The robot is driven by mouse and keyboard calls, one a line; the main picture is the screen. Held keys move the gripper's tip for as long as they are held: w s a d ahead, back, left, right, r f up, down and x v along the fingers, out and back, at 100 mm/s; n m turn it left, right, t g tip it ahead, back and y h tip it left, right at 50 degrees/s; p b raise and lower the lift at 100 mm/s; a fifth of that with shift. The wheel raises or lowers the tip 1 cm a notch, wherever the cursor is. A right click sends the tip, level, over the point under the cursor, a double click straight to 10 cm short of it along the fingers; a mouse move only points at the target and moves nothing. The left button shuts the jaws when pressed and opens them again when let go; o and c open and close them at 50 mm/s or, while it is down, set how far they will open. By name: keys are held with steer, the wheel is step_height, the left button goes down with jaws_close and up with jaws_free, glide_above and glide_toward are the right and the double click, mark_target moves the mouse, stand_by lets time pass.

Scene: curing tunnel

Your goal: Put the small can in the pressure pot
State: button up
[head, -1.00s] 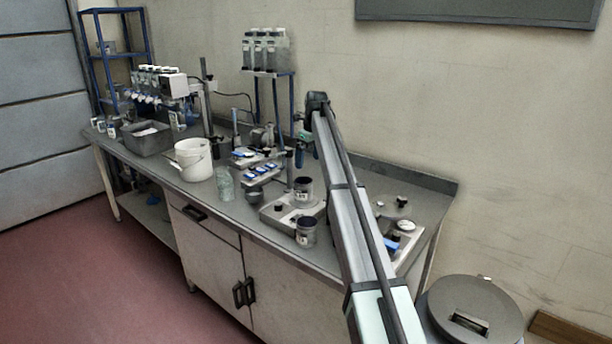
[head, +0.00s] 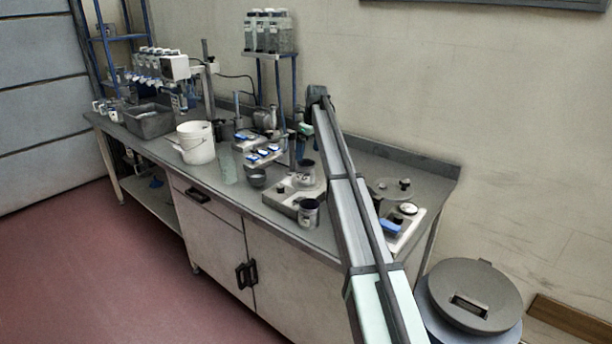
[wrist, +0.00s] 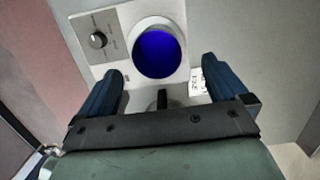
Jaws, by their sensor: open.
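Two metal cans stand at the middle of the bench: one on a flat plate unit, the rear can (head: 305,170), and one at the front edge, the front can (head: 308,213). I cannot tell which is smaller. A grey round lidded vessel (head: 388,188) with a knob, possibly the pressure pot, stands right of my arm, partly hidden. My gripper (head: 304,130) is above the bench behind the rear can. In the wrist view my gripper (wrist: 165,95) is open, its dark blue fingers apart. Ahead is a round opening with blue inside (wrist: 159,52) on the plate unit (wrist: 120,18), outside the fingers.
A white bucket (head: 196,145), a grey tray (head: 147,122) and racks of bottles (head: 268,33) stand to the left and back. Blue-marked items (head: 262,156) lie left of the plate unit. A large grey-lidded drum (head: 474,293) stands right of the bench.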

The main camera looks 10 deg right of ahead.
mark_target(305, 169)
steer(key=f, duration=0.6)
steer(key=a+f, duration=0.1)
steer(key=f, duration=0.2)
steer(key=shift+w+a, duration=0.1)
steer(key=shift+w, duration=0.2)
steer(key=shift+c, duration=0.2)
steer(key=shift+r, duration=0.1)
steer(key=c, duration=1.2)
steer(key=shift+r, duration=0.3)
